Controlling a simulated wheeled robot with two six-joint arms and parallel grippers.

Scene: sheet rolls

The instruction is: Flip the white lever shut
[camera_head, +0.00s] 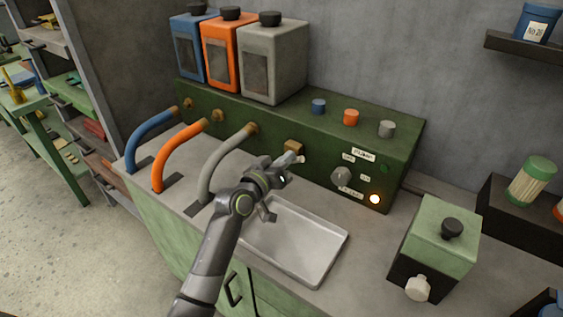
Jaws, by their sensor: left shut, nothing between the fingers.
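The white lever (214,166) is a pale grey-white curved bar, the rightmost of three. It arches from a dark slot in the counter up to a brass end at the front of the green machine (330,150). My left gripper (282,181) is shut and empty. It is over the counter just right of the white lever, in front of the machine and above the metal tray's back left corner. I cannot tell whether it touches anything. Its wrist covers the counter beside the lever's lower part. My right gripper is not in view.
The orange lever (176,152) and blue lever (148,128) stand close on the left. A shallow metal tray (305,235) lies in front. A brass block (293,147) and a grey knob (341,175) stick out of the machine. A green-and-black box (437,235) stands on the right.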

